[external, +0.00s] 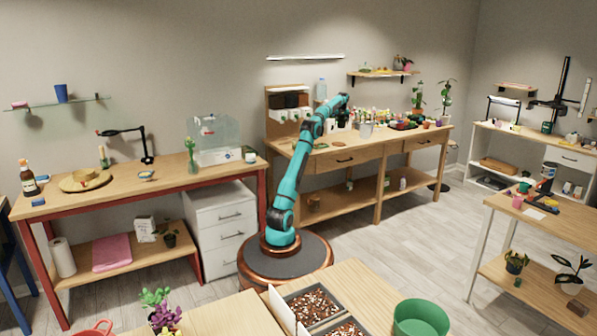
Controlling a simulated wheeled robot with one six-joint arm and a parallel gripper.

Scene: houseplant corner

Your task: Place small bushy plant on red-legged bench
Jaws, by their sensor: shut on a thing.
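The red-legged bench (130,194) stands at the left against the wall, with a wooden top, red legs and a lower shelf. My gripper (343,122) is far to its right, over the left part of the wooden workbench (325,160). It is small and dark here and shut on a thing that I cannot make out. I cannot tell for sure which plant is the small bushy one. A small potted plant (169,237) stands on the red-legged bench's lower shelf. Another leafy potted plant (515,262) stands on the right bench's lower shelf.

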